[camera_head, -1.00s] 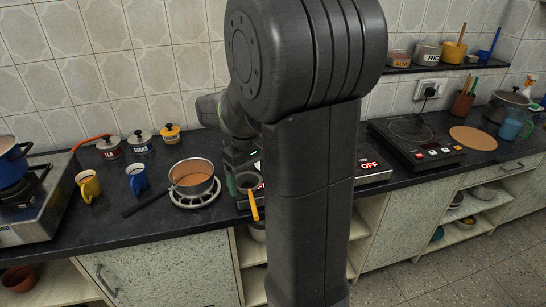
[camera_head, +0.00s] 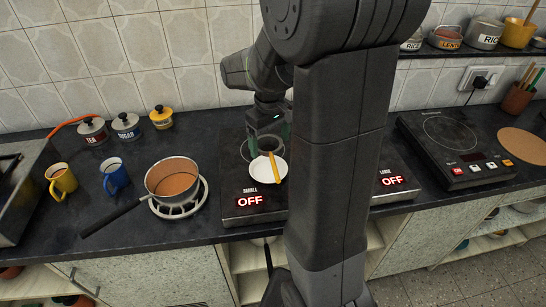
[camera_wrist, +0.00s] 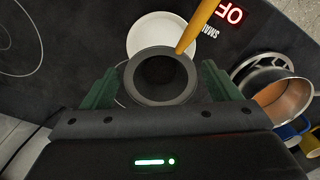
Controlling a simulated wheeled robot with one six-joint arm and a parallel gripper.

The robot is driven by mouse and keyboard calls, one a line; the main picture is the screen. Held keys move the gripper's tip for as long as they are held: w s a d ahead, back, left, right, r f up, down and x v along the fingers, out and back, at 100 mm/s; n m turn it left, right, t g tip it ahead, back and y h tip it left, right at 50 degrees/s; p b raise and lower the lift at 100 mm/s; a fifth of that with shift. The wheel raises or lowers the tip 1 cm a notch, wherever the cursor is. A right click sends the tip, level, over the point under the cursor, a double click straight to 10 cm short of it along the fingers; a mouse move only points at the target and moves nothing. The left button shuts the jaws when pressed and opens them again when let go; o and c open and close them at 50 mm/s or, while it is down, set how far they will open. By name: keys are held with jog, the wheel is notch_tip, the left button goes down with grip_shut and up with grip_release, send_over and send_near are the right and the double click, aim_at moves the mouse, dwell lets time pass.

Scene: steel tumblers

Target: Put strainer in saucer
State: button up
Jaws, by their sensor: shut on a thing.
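The strainer (camera_head: 271,144) is a dark round cup with a yellow handle. In the wrist view the strainer's cup (camera_wrist: 160,77) sits between the green jaws of my gripper (camera_wrist: 162,88). My gripper (camera_head: 268,126) is shut on the strainer, pointing down in the head view. The white saucer (camera_head: 262,174) lies on the hob marked SMALL, just in front of the cup, with the handle crossing over it. The wrist view shows part of the saucer (camera_wrist: 147,33) beyond the cup. The cup hides the rest. I cannot tell the gap in height between them.
A saucepan (camera_head: 171,180) of brown liquid stands on a white trivet (camera_head: 176,209) to the left. Blue (camera_head: 114,177) and yellow mugs (camera_head: 61,181) are further left, with lidded jars behind. An induction cooker (camera_head: 456,146) stands right. My arm column hides the counter's middle.

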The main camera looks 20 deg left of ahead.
aim_at(270, 155)
notch_tip(270, 155, down, 7)
jog(key=shift+s+f, duration=0.1)
jog(key=shift+f, duration=0.05)
dwell(0.4)
jog(key=shift+f, duration=0.2)
jog(key=o, duration=0.9)
notch_tip(270, 155, up, 12)
jog(key=shift+r, duration=0.25)
jog(key=shift+f, duration=0.15)
notch_tip(270, 155, down, 13)
jog(key=shift+r+b, duration=0.15)
jog(key=shift+b, duration=0.15)
jog(key=shift+a+r+p, duration=0.1)
jog(key=shift+r+p, duration=0.2)
jog(key=shift+r, duration=1.2)
